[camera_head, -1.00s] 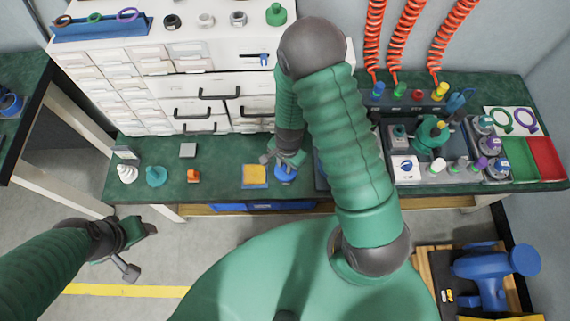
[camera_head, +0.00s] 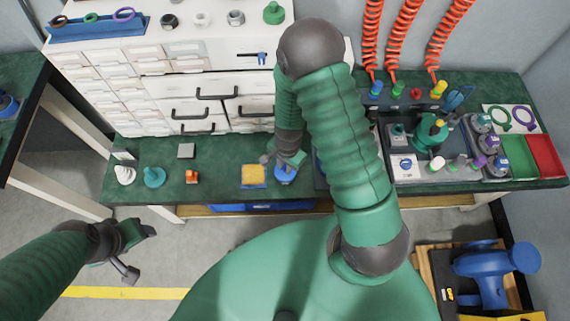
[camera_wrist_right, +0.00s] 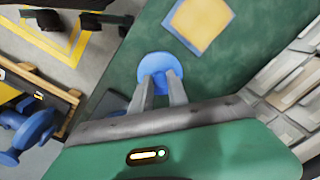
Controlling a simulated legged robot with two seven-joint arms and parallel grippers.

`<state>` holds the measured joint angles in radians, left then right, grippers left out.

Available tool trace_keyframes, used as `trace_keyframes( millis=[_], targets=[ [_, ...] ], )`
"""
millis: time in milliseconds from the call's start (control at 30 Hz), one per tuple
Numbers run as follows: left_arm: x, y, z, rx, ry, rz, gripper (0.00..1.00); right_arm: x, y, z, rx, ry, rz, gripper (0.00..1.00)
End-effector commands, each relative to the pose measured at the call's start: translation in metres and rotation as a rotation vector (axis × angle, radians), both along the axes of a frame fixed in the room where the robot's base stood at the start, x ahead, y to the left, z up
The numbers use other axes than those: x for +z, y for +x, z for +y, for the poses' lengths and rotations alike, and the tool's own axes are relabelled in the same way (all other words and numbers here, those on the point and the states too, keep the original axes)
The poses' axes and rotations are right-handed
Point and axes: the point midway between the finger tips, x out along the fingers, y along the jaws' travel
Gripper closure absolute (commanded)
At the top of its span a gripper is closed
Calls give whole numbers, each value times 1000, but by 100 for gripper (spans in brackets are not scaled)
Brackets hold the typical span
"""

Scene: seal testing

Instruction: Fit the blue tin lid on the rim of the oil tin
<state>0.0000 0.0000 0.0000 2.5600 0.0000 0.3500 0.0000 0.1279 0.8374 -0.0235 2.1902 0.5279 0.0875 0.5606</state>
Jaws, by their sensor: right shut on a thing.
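The blue tin lid (camera_head: 285,177) is at the front of the green bench, right of a yellow pad. In the right wrist view the lid (camera_wrist_right: 158,65) is a round blue disc with a raised part between my fingers. My right gripper (camera_head: 283,163) is shut on that part, and its fingers (camera_wrist_right: 161,88) hide some of the disc. I cannot make out the oil tin, nor tell whether anything is under the lid. My left gripper (camera_head: 140,252) is off the bench at the lower left, its fingers apart and empty.
A yellow pad in a blue frame (camera_head: 254,186) lies just left of the lid. An orange part (camera_head: 192,177), a teal part (camera_head: 154,176) and a white part (camera_head: 125,175) stand further left. White drawers (camera_head: 215,85) rise behind. My right arm hides the bench right of the lid.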

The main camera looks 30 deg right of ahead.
Motion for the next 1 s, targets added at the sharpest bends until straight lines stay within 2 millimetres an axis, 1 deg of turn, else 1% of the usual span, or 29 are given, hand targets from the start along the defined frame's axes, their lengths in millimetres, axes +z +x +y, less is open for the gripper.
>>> trace_keyframes(
  millis=[500, 533, 700, 1000],
  targets=[
    [-9, 0, 0, 0, 0, 0, 43, -12, 0, 0, 0, 0, 0, 100],
    [-8, 0, 0, 0, 0, 0, 43, -11, 0, 0, 0, 0, 0, 76],
    [-8, 0, 0, 0, 0, 0, 43, -11, 0, 0, 0, 0, 0, 55],
    [-6, 0, 0, 0, 0, 0, 43, -9, 0, 0, 0, 0, 0, 55]
  ],
)
